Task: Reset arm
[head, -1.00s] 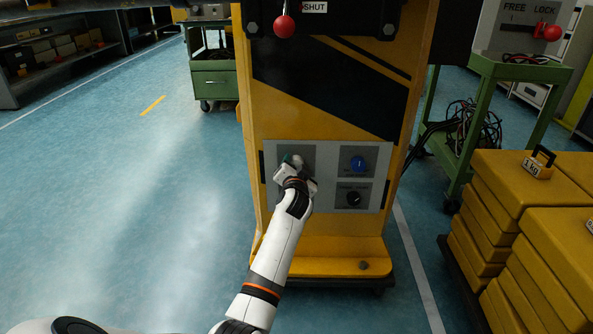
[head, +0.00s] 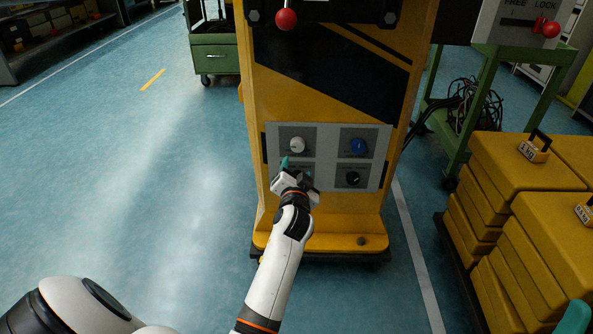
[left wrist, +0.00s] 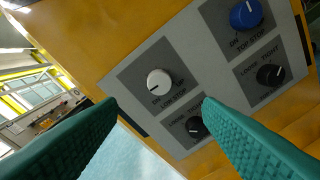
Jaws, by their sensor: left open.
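A grey control panel (head: 328,130) sits on the front of the yellow machine (head: 262,100). It has a white knob (head: 297,145) at upper left, a blue knob (head: 358,146) at upper right and a black knob (head: 352,179) at lower right. A second black knob (left wrist: 196,127) shows in the left wrist view; my gripper hides it in the head view. My left gripper (head: 297,170) is open and empty in front of the panel, below the white knob (left wrist: 159,80). A teal finger of my right gripper (head: 575,317) shows at the bottom right edge.
A red ball handle (head: 286,19) hangs above the panel. Yellow stacked weights (head: 520,180) stand at the right, near a green stand (head: 480,110) with cables. A box with a red knob (head: 549,29) sits on it. The floor at the left is clear.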

